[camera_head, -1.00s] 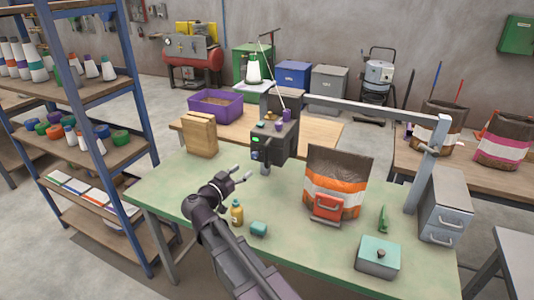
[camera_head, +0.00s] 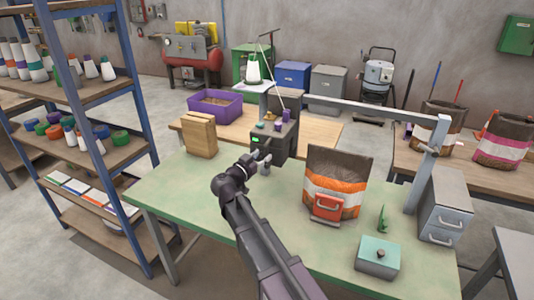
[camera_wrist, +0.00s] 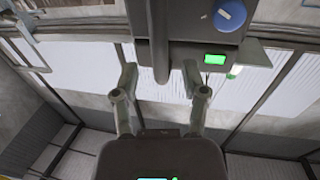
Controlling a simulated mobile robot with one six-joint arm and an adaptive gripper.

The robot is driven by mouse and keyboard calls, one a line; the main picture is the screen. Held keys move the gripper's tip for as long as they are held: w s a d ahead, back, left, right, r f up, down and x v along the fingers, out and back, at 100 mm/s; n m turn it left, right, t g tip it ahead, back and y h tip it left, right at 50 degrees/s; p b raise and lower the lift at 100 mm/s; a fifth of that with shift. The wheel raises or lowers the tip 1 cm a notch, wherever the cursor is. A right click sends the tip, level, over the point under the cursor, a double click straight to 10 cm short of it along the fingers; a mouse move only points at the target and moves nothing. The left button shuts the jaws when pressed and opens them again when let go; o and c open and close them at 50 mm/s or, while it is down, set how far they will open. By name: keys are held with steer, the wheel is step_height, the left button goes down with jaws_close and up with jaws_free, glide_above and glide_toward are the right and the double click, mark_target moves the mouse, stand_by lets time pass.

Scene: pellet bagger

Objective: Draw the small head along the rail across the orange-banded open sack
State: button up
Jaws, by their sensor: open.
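The small head (camera_head: 283,137) is a dark grey box with a green display, at the left end of the pale rail (camera_head: 370,108). In the wrist view the head (camera_wrist: 195,20) fills the top, with a blue knob and a dark bar (camera_wrist: 160,45) hanging down. My gripper (camera_head: 262,163) is at the head's lower front. In the wrist view my open gripper (camera_wrist: 160,75) has one finger on each side of the bar, with gaps showing. The orange-banded open sack (camera_head: 350,190) stands upright to the right of the head, its top open.
A red handled piece (camera_head: 327,207) is at the sack's front. A teal box (camera_head: 378,254), a small green item (camera_head: 383,218) and a grey drawer unit (camera_head: 445,210) stand to the right. Wooden boards (camera_head: 200,135) stand left on the green table (camera_head: 165,195).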

mark_target(273, 141)
steer(key=shift+x, duration=1.4)
